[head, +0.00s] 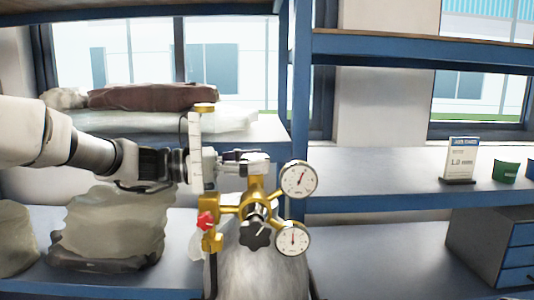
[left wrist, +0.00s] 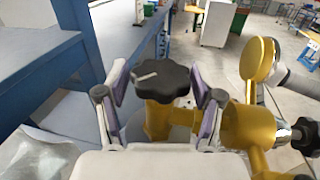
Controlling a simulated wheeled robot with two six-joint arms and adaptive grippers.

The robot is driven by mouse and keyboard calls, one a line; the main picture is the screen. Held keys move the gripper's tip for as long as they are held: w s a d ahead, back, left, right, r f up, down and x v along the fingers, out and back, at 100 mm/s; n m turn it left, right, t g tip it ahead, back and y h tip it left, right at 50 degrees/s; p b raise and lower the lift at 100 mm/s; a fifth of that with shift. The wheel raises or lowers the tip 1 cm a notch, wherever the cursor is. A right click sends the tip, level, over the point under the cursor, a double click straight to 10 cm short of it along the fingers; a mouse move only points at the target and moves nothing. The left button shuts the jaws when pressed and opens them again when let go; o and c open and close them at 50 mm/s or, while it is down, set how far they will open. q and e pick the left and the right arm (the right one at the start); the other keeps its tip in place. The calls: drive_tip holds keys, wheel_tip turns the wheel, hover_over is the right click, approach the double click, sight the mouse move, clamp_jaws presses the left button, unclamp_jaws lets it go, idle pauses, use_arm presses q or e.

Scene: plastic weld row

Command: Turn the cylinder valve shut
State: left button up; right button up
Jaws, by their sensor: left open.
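The grey cylinder (head: 258,265) stands upright at the lower middle of the head view, with a brass valve and regulator body (head: 256,187) on top. In the left wrist view, the black valve knob (left wrist: 162,81), with a pale mark on its top, sits between the fingers of my left gripper (left wrist: 158,74). The fingers are open on either side of it, with gaps visible. In the head view, my left gripper (head: 243,160) reaches in from the left above the brass body, and the valve knob is largely hidden there. My right gripper is not in view.
Two round gauges (head: 299,179) (head: 292,239), a black front knob (head: 256,230), a red knob (head: 206,221) and an upright flow tube (head: 195,150) crowd the valve. Blue shelving (head: 400,200) stands behind, with wrapped bundles (head: 110,228) at left and a sign (head: 460,160) at right.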

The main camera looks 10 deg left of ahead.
use_arm(q)
drive_tip(key=x, duration=0.3)
drive_tip(key=shift+d, duration=0.35)
drive_tip(key=shift+s+a, duration=0.1)
drive_tip(key=shift+a, duration=0.3)
drive_tip(key=shift+c, duration=1)
drive_tip(key=shift+s+a, duration=0.1)
drive_tip(key=shift+a, duration=0.1)
drive_tip(key=c, duration=0.6)
drive_tip(key=shift+d, duration=0.25)
drive_tip(key=shift+c, duration=0.8)
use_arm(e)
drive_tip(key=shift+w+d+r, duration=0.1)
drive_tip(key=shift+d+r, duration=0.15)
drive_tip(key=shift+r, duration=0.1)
